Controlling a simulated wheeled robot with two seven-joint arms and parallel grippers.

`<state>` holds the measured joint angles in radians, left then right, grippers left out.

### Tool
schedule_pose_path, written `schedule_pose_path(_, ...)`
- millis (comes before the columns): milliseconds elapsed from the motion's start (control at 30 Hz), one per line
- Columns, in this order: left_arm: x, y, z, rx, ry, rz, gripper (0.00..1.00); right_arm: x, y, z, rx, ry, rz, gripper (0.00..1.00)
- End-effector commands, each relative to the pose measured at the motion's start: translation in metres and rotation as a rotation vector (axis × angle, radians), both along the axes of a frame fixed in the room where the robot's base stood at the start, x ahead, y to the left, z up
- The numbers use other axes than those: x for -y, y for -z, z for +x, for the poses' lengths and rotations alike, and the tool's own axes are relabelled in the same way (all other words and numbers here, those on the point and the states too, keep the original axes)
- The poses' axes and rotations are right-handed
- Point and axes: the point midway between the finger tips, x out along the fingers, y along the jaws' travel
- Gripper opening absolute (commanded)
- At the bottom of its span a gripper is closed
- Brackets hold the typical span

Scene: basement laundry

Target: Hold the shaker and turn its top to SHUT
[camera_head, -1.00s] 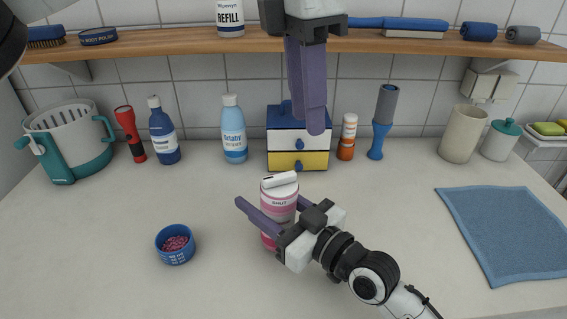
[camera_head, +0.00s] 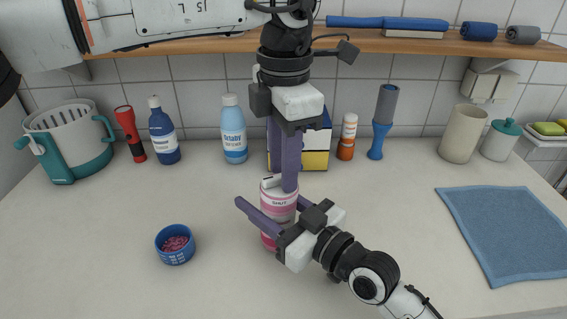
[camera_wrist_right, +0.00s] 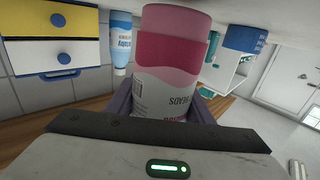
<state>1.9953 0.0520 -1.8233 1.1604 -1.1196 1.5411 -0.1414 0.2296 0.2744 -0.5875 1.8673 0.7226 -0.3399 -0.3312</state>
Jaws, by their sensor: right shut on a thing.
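The shaker (camera_head: 278,206) is a pink and white cylinder standing on the counter. The word SHUT shows on its front, just below a white top with a raised bar (camera_head: 268,183). My right gripper (camera_head: 270,216) is shut on the shaker's body from the front right. The right wrist view shows the shaker's pink and pale wall (camera_wrist_right: 172,60) between the fingers. My left gripper (camera_head: 283,188) points straight down over the top, its fingers apart and their tips at the bar. The near finger hides part of the bar, so I cannot tell whether they touch it.
A blue bowl (camera_head: 175,252) of small pink pieces stands left of the shaker. A drawer box (camera_head: 315,160), bottles and a red torch (camera_head: 130,135) line the wall under a wooden shelf (camera_head: 390,44). A blue cloth (camera_head: 505,235) lies at right. The front left counter is clear.

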Motion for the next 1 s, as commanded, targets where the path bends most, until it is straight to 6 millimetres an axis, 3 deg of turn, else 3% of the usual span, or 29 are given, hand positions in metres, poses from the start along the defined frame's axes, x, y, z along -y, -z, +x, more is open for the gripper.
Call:
schedule_pose_path(267, -0.0002, 0.0014, 0.0002, 0.0, -0.001, 0.0, 0.3, 0.0001, -0.0008, 0.0001, 0.001, 0.0, 0.001, 0.22)
schedule_pose_path(433, -0.0002, 0.0012, 0.0002, 0.0, 0.0, 0.0, 0.01, 0.0001, -0.0008, 0.0001, 0.001, 0.0, 0.001, 0.22)
schedule_pose_path(467, -0.0002, 0.0012, 0.0002, 0.0, -0.001, 0.0, 0.0, 0.0001, -0.0008, 0.0001, 0.001, 0.0, 0.001, 0.22)
schedule_pose_path(1000, -0.0008, 0.0011, 0.0009, 0.006, -0.126, 0.0, 0.0, -0.0001, -0.0005, -0.0001, 0.001, 0.0, 0.0, 0.22)
